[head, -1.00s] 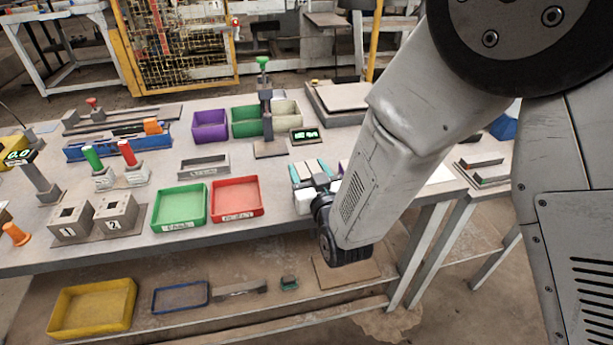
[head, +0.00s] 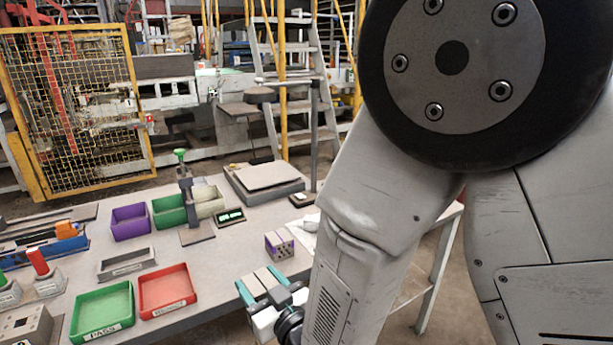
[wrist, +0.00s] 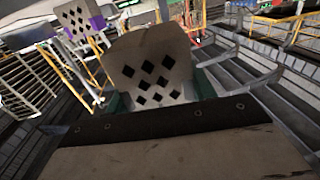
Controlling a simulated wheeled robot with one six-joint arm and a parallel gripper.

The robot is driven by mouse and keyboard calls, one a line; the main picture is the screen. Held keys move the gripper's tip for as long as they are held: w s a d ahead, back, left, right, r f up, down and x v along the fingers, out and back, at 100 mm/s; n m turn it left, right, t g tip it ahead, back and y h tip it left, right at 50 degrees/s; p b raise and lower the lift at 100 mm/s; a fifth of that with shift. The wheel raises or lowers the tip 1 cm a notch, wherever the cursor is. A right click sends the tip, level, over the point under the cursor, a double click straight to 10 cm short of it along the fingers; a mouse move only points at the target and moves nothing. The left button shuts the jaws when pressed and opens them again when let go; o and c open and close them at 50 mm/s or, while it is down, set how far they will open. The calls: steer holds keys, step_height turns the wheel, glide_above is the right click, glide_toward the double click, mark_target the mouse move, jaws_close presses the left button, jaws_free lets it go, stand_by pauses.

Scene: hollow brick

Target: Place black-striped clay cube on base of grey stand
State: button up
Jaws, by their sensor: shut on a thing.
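My gripper (head: 262,300) is shut on a pale clay cube (head: 266,279) with a dark stripe, held between teal fingers near the table's front. In the wrist view the cube (wrist: 155,72) shows a face with several black diamond-shaped holes, between the fingers. Its stripe is not clear there. A grey stand (head: 186,205) with a green knob on top is farther back and left of my gripper. Its flat base (head: 197,237) looks bare. My gripper is apart from the stand.
A purple-marked cube (head: 280,245) with holes sits just beyond my gripper. Red (head: 166,290) and green (head: 101,311) trays lie to the left, with a grey tray (head: 126,263) behind them. A small display (head: 230,216) stands right of the stand. A scale (head: 264,183) is at the back.

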steer(key=w+d+f+m+t+h, duration=0.2)
steer(key=w+d+f+m+h, duration=0.15)
steer(key=w+d, duration=0.75)
steer(key=w+d+f+m+t+h, duration=0.2)
steer(key=w+d+f+h, duration=0.35)
steer(key=d, duration=0.85)
steer(key=w+d+m+h, duration=0.2)
steer(key=d+m+h, duration=0.1)
steer(key=d, duration=1)
steer(key=s+f, duration=0.5)
steer(key=f, duration=0.2)
steer(key=shift+f, duration=0.4)
steer(key=shift+s+n, duration=0.1)
steer(key=shift+n, duration=0.15)
